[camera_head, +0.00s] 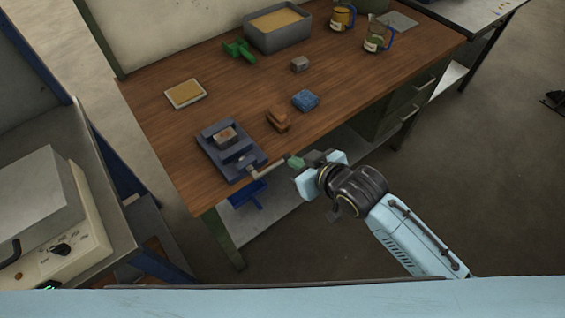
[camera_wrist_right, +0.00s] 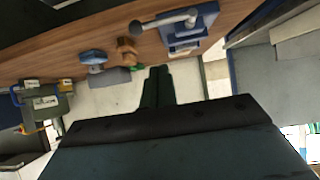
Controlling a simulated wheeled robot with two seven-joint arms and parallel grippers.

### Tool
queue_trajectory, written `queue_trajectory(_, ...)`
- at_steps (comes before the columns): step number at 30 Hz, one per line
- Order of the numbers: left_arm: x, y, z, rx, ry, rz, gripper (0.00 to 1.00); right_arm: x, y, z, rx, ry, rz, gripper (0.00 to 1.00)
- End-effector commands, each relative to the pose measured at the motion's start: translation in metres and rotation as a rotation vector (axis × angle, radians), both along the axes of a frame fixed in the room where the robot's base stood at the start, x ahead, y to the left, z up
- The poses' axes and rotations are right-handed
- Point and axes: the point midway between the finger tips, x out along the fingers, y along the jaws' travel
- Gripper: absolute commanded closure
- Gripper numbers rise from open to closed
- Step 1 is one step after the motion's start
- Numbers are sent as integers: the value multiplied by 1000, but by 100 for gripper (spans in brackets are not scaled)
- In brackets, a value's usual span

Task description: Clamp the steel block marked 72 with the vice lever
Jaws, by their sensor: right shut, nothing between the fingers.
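The blue vice (camera_head: 216,158) sits at the near left edge of the wooden bench. A small steel block (camera_head: 225,136) lies in it; its marking is too small to read. The vice lever (camera_head: 268,168) sticks out to the right, past the bench's front edge. In the right wrist view the vice (camera_wrist_right: 186,38) and its grey lever (camera_wrist_right: 163,20) show at the top. My right gripper (camera_head: 296,162) is shut and empty close to the lever's outer end; whether they touch is unclear. Its dark fingers (camera_wrist_right: 158,72) are together in the wrist view. My left gripper is out of view.
A brown brush (camera_head: 278,118), a blue sponge (camera_head: 306,100) and a grey block (camera_head: 299,64) lie right of the vice. A machine (camera_head: 60,225) is at left.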

Motion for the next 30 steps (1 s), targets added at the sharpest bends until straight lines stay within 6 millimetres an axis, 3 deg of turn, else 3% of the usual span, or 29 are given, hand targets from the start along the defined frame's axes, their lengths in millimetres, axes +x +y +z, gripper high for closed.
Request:
queue_trajectory(10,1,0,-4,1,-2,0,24,42,31,-34,1,0,1,100)
queue_trajectory(18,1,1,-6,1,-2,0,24,46,34,-67,0,0,1,100)
queue_trajectory(30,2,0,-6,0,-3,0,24,47,35,-73,0,-1,1,100)
